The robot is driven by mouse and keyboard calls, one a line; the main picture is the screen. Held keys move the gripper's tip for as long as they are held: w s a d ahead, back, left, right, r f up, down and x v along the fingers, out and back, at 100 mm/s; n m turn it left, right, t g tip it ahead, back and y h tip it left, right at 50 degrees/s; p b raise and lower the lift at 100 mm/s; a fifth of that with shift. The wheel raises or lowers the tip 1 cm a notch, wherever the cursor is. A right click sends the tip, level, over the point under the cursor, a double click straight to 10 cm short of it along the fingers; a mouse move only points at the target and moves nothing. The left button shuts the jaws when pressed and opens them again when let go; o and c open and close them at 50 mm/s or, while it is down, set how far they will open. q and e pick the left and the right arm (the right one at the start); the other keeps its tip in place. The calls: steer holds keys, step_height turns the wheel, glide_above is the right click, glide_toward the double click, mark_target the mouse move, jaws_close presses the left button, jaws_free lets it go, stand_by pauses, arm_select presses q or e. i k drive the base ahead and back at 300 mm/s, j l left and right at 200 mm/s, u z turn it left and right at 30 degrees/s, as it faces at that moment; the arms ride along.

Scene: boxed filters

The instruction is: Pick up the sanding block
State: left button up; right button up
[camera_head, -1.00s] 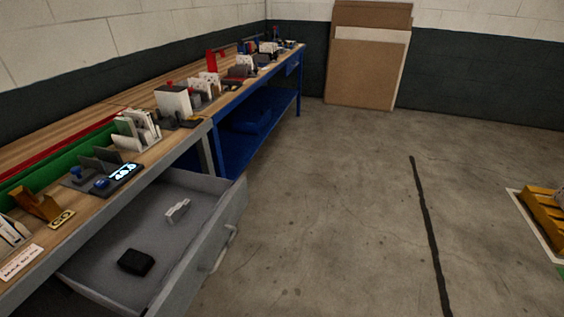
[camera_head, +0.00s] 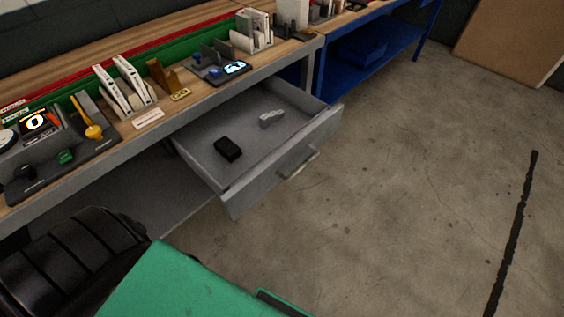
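A small black block (camera_head: 228,149), which looks like the sanding block, lies in an open grey drawer (camera_head: 240,190) under the workbench. A small pale grey object (camera_head: 271,118) lies in the same drawer, to the right of the block and apart from it. Neither of my grippers is in view, and nothing touches the block.
The wooden-topped workbench (camera_head: 205,98) carries holders, a device with a lit screen (camera_head: 227,70) and tools on a dark tray (camera_head: 85,150). A blue bench (camera_head: 375,50) stands beyond. A dark ribbed thing (camera_head: 75,260) and a green surface (camera_head: 185,285) fill the lower left. Floor at right is clear.

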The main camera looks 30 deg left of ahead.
mark_target(224, 147)
steer(key=u, duration=1.35)
steer(key=i+l+u, duration=0.15)
steer(key=l, duration=0.25)
steer(key=l+u, duration=0.2)
steer(key=l, duration=0.2)
steer(key=i, duration=0.05)
